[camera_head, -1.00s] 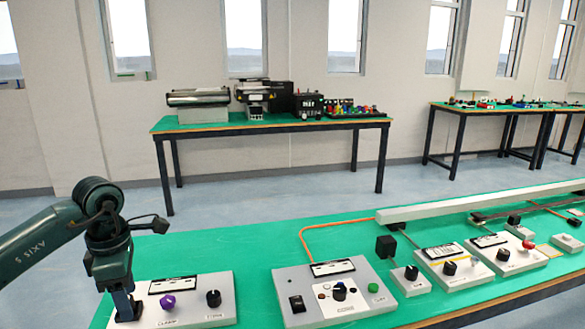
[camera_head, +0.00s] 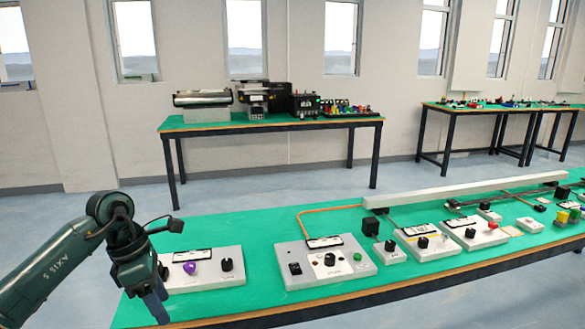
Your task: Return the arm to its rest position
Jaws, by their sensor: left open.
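My left arm comes in from the lower left in dark green. Its gripper (camera_head: 158,308) points down at the near left edge of the green-topped bench, in front of and left of the clamp control box. The gripper looks empty and its jaws are open, though the fingers are seen nearly side-on. The clamp box (camera_head: 207,281) is a light grey panel with a purple knob (camera_head: 189,267) and a black knob (camera_head: 226,264). The gripper is apart from both knobs. My right gripper is not in view.
A grey control box (camera_head: 300,277) with a green button stands right of the clamp box. Several smaller boxes and a long white conveyor rail (camera_head: 470,192) lie farther right. Free green surface (camera_head: 240,227) lies behind the boxes. A back table (camera_head: 270,126) with machines stands near the wall.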

